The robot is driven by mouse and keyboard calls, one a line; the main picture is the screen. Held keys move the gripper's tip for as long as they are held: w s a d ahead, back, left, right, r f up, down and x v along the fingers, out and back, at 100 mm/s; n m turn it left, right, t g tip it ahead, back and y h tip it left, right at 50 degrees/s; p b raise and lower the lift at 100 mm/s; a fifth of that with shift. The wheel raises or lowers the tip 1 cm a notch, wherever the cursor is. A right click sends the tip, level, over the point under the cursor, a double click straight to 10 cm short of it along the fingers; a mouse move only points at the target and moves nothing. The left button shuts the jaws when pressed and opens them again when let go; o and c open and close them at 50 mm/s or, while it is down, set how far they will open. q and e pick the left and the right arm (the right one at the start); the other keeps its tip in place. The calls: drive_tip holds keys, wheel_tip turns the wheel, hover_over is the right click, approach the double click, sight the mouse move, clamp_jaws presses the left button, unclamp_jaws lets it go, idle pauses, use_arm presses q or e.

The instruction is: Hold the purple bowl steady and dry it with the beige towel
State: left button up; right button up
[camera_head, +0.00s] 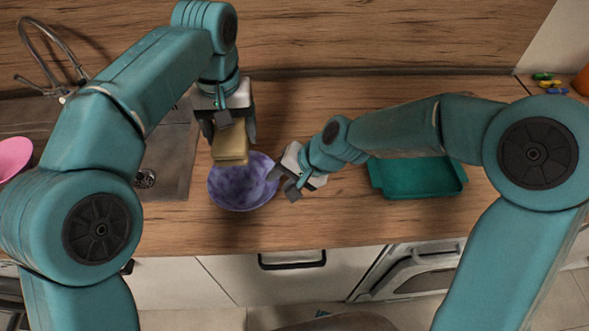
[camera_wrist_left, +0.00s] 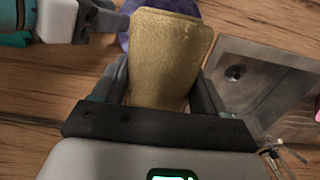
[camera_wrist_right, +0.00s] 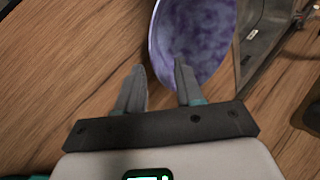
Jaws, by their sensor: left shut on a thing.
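The purple bowl (camera_head: 240,192) sits upright on the wooden counter; it also shows in the right wrist view (camera_wrist_right: 205,35). My left gripper (camera_head: 230,134) is shut on the folded beige towel (camera_head: 231,152), which hangs over the bowl's back left part. The towel fills the jaws in the left wrist view (camera_wrist_left: 167,60) and hides most of the bowl there. My right gripper (camera_head: 283,182) is at the bowl's right rim. In the right wrist view its fingers (camera_wrist_right: 158,80) are apart, one over the bowl's inside and one outside the rim.
A teal tray (camera_head: 418,192) stands right of the bowl. A metal sink (camera_head: 172,165) lies to the left, with a faucet (camera_head: 48,55) behind and a pink dish (camera_head: 13,156) at far left. Small colourful items (camera_head: 548,82) lie at the back right.

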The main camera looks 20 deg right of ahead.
sight(270, 187)
use_arm(q)
drive_tip(key=shift+w+d, duration=0.1)
use_arm(e)
drive_tip(key=x, duration=0.4)
drive_tip(key=shift+w+a+f, duration=0.1)
drive_tip(key=shift+w+f, duration=0.15)
drive_tip(key=shift+f, duration=0.05)
drive_tip(key=shift+a+f, duration=0.25)
drive_tip(key=shift+f, duration=0.1)
drive_tip(key=shift+w+f, duration=0.15)
drive_tip(key=shift+w, duration=0.05)
drive_tip(key=shift+s, duration=0.15)
clamp_jaws()
use_arm(q)
drive_tip(key=shift+f, duration=0.1)
wheel_tip(270, 187, down, 11)
drive_tip(key=a+m, duration=0.1)
drive_tip(key=m, duration=0.1)
drive_tip(key=shift+w+a+m, duration=0.2)
drive_tip(key=shift+a+m, duration=0.05)
drive_tip(key=shift+m, duration=0.15)
